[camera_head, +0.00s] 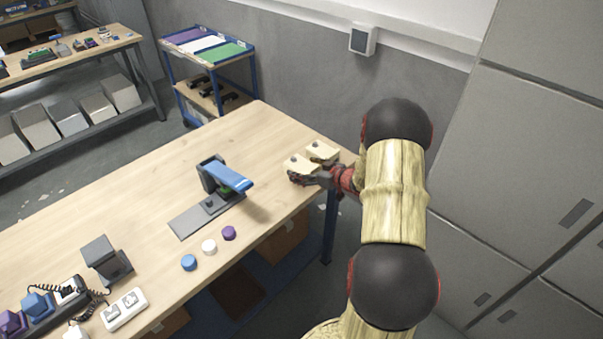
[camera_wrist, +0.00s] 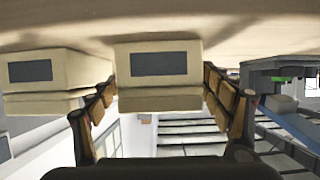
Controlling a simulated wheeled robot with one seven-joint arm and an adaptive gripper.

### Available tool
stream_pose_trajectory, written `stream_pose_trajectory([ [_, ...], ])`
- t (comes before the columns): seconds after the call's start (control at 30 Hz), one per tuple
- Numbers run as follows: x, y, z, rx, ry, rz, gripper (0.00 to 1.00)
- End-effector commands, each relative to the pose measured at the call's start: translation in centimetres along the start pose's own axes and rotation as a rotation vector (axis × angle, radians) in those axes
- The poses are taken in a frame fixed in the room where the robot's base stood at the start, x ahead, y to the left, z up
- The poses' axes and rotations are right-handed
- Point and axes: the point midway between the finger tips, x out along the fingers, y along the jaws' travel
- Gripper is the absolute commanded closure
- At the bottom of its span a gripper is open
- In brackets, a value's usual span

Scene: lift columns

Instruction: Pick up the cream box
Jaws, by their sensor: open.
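Two cream boxes stand side by side near the table's right end in the head view, the left box (camera_head: 300,166) and the right box (camera_head: 322,151). My gripper (camera_head: 311,177) is at their near side. In the wrist view, where the tabletop shows at the top, one cream box (camera_wrist: 158,78) with a dark grey panel lies between the fingers of my open gripper (camera_wrist: 159,92). It appears to be the left box of the head view. The other box (camera_wrist: 55,80) is outside the left finger, close beside it. Finger contact cannot be told.
A blue-and-black device (camera_head: 225,178) on a grey plate stands left of the boxes on the wooden table (camera_head: 150,195). Blue, white and purple round pieces (camera_head: 209,247) lie near the front edge. Grey cabinets (camera_head: 535,150) stand right of my arm.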

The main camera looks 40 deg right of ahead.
Motion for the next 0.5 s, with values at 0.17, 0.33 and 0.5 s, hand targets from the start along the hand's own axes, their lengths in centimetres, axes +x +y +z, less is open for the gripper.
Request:
stream_pose_trajectory([
  [0.17, 1.40, 0.01, -0.04, 0.000, 0.001, 0.001, 0.21],
  [0.33, 1.33, 0.02, -0.09, 0.001, 0.001, 0.001, 0.22],
  [0.5, 1.32, 0.01, -0.07, 0.001, 0.000, 0.001, 0.31],
])
